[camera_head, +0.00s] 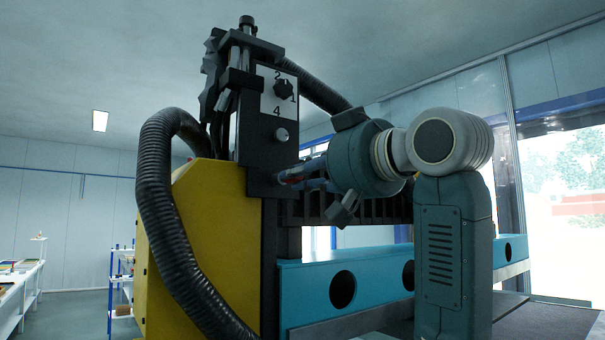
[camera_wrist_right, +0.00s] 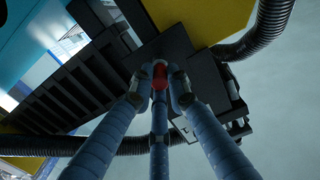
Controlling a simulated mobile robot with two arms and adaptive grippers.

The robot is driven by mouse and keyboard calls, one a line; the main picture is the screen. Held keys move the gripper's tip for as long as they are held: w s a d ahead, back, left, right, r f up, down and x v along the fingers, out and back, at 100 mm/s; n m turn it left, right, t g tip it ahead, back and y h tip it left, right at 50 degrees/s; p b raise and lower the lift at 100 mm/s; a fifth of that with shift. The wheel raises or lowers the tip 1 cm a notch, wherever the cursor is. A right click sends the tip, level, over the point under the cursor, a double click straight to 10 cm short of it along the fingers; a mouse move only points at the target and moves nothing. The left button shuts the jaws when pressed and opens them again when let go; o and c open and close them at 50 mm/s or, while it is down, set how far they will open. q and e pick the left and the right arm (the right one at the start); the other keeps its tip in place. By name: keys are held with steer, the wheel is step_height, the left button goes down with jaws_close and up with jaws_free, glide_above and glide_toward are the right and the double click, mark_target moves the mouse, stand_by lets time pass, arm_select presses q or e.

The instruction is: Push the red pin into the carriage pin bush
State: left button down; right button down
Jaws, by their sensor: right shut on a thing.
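The red pin (camera_wrist_right: 160,74) shows as a short red piece between the blue fingertips of my right gripper (camera_wrist_right: 160,90). The gripper is shut on it. In the head view my right gripper (camera_head: 298,177) reaches in from the right, with its fingertips at the lower front of the black carriage (camera_head: 258,150). The pin's far end meets or nearly meets the dark carriage face in the wrist view. The pin bush is hidden behind the pin and fingers, so I cannot tell how deep the pin sits. My left gripper is out of view.
Above the fingers the carriage has a round silver knob (camera_head: 281,134) and a black knob (camera_head: 286,90) beside numbers. A yellow housing (camera_head: 205,250) and thick black hose (camera_head: 155,190) stand left. A turquoise beam (camera_head: 310,290) with round holes runs below right.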

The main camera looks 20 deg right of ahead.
steer(key=shift+w+a, duration=0.2)
steer(key=shift+w, duration=0.35)
steer(key=c, duration=1.6)
jaws_free()
steer(key=shift+w, duration=0.15)
steer(key=v, duration=1.2)
